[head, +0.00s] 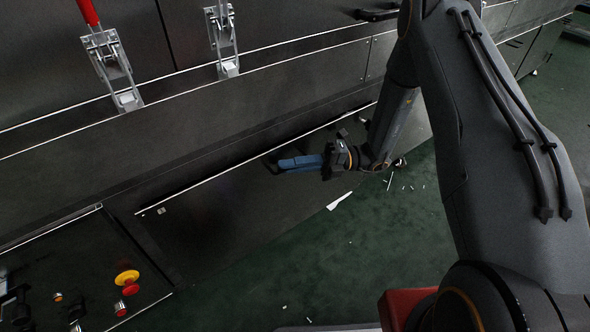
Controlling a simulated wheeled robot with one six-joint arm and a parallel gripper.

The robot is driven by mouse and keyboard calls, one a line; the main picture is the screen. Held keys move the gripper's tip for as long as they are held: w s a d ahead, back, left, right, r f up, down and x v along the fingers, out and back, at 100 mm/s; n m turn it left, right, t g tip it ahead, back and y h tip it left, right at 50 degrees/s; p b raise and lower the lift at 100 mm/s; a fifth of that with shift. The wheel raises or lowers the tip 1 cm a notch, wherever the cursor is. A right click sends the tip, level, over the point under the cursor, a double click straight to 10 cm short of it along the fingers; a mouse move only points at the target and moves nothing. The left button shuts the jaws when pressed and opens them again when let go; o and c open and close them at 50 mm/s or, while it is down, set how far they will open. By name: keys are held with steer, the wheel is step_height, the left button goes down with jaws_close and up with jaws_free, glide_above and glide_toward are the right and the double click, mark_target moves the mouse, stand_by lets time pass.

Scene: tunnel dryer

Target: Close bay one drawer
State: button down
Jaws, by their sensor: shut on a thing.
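The dark drawer front (215,205) is low on the machine, below the long panel, with a bright line along its top edge. I cannot tell from this angle how far it stands out. Its dark handle (271,166) shows only in small part near the top edge. My gripper (282,164), with blue fingers, reaches in from the right and is shut on the handle. The fingers hide most of the handle.
A control panel with a yellow and red stop button (127,278) is at lower left. Two metal toggle clamps (112,68) (223,38) are on the upper machine face. The green floor (370,245) is mostly open, with white scraps (338,201) near the drawer.

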steer(key=shift+w+a, duration=0.4)
steer(key=shift+w, duration=0.2)
steer(key=shift+w+a, duration=0.4)
steer(key=shift+w, duration=0.2)
steer(key=c, duration=1.9)
jaws_free()
steer(key=v, duration=0.7)
steer(key=shift+d, duration=0.4)
